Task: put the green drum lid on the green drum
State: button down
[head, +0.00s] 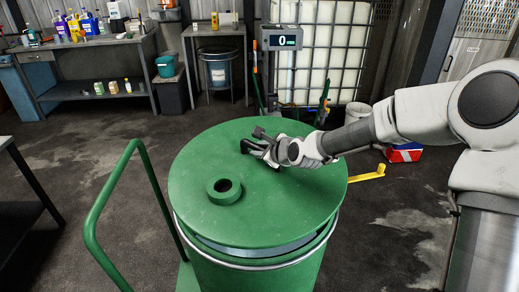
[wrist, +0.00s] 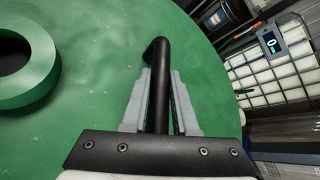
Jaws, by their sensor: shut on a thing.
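The green drum lid (head: 285,215) is a wide flat disc with a raised round collar (head: 223,191) and a black bar handle (wrist: 182,108). My gripper (head: 262,146) is shut on that handle; in the wrist view its two grey fingers (wrist: 158,88) stand on either side of the black bar. The lid lies over the mouth of the green drum (head: 265,281), off centre towards the back. A pale crescent of the drum's opening shows below the lid's front edge. Whether the lid touches the rim at the back is hidden.
A green push handle (head: 137,165) rises at the drum's left. Behind stand a caged white tank (head: 320,60) with a display reading 0 (head: 282,40), a small table (head: 212,30) and a bench with bottles (head: 95,45). A red and blue box (head: 404,153) lies right.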

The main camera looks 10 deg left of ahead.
jog(key=shift+f+b, duration=3.1)
jog(key=shift+f, duration=0.9)
jog(key=c, duration=0.6)
grip_release()
jog(key=shift+s+f, duration=0.1)
jog(key=shift+f, duration=0.15)
jog(key=p+v, duration=0.5)
jog(key=v, duration=1)
jog(key=shift+r, duration=0.25)
jog(key=shift+p+v, duration=0.55)
jog(key=shift+v, duration=0.6)
jog(key=shift+f, duration=0.15)
jog(key=shift+s, duration=0.1)
